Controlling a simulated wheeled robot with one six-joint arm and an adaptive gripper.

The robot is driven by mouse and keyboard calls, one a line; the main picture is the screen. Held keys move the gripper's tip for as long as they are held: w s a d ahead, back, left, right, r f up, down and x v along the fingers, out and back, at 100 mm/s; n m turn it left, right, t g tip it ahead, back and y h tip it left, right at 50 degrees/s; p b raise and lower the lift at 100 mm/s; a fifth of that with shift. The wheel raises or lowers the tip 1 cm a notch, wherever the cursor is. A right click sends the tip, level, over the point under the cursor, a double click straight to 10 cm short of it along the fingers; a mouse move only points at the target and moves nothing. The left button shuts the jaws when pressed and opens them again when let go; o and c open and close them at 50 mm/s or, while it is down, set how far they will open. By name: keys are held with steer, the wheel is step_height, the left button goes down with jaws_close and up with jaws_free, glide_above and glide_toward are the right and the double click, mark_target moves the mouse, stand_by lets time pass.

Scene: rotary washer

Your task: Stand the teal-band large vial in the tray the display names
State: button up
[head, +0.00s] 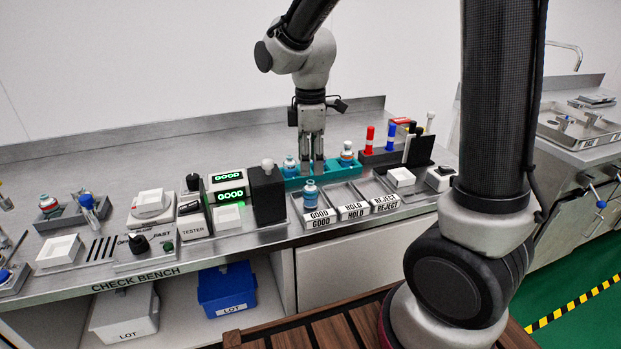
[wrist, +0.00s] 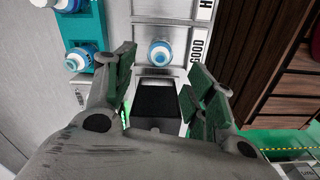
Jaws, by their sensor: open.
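The display (head: 229,177) reads GOOD in green on both of its lines. A vial with a blue-teal body and white cap (head: 310,194) stands upright in the GOOD tray (head: 321,222), the leftmost of three labelled trays. In the wrist view the same vial (wrist: 160,52) is ahead of my fingertips, with its cap toward the camera. My gripper (head: 312,172) points down behind the trays, by the teal rack (head: 318,181). In the wrist view my gripper (wrist: 157,78) is open, its fingers apart and nothing between them. The exact band colour is too small to be sure of.
Two other vials stand at the teal rack, one left (head: 290,165) and one right (head: 346,155) of my gripper. The HOLD tray (head: 352,212) and REJECT tray (head: 384,203) look empty. A black block (head: 267,195) stands just left of the GOOD tray.

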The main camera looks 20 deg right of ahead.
mark_target(310, 182)
steer(key=s+d+r+m+t, duration=0.2)
steer(key=s+d+r+m, duration=0.5)
steer(key=s+d+r, duration=0.3)
steer(key=s+d+r+m+t, duration=0.1)
steer(key=s+d+m+t, duration=0.1)
steer(key=s+d+m, duration=0.3)
steer(key=shift+s+r+m, duration=0.3)
steer(key=shift+s+m, duration=1.3)
steer(key=shift+s, duration=0.4)
